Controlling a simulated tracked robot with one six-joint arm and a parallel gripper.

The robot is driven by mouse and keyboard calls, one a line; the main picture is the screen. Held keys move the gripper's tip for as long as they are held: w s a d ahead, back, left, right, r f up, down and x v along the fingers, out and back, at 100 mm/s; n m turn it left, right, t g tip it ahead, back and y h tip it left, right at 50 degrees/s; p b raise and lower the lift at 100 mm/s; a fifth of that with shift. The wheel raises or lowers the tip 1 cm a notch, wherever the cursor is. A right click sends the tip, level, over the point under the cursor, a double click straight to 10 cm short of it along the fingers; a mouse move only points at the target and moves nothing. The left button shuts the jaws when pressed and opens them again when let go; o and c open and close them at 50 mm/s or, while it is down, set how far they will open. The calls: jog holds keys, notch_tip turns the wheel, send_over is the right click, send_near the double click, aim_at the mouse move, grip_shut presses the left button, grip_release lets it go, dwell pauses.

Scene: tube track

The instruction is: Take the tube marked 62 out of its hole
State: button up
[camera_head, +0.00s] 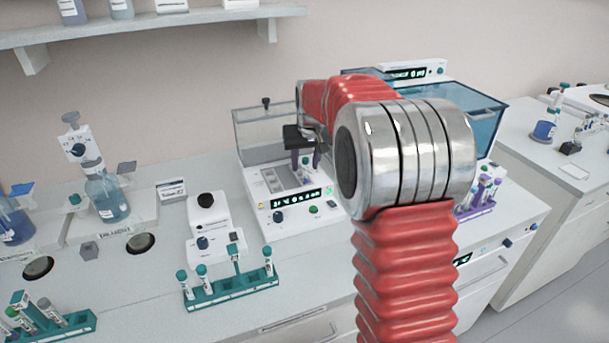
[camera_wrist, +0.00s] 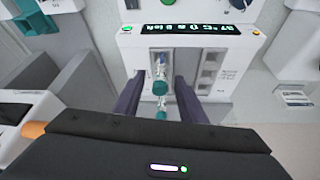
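My gripper (camera_wrist: 159,78) is pointed down over a white heater block (camera_wrist: 217,45) with a lit display. Its two dark fingers stand apart. A tube with a teal cap (camera_wrist: 160,87) lies between them in the wrist view, with a gap showing on each side. A second teal cap (camera_wrist: 160,114) shows nearer the gripper body. No number can be read on either, so I cannot tell which is 62. In the head view, my gripper (camera_head: 305,160) is over the same heater block (camera_head: 297,216), small and partly behind my arm.
A clear lid (camera_head: 262,135) stands behind the heater block. A teal rack (camera_head: 232,289) with several capped tubes is in front, and another rack (camera_head: 68,327) is at lower left. A purple rack (camera_head: 476,209) is at right. A bottle (camera_head: 107,197) stands at left.

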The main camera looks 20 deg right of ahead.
jog(key=shift+f, duration=0.1)
jog(key=shift+c, duration=0.3)
grip_shut()
dwell(0.4)
notch_tip(320, 180, up, 10)
dwell(0.6)
dwell(0.5)
notch_tip(320, 180, up, 6)
dwell(0.5)
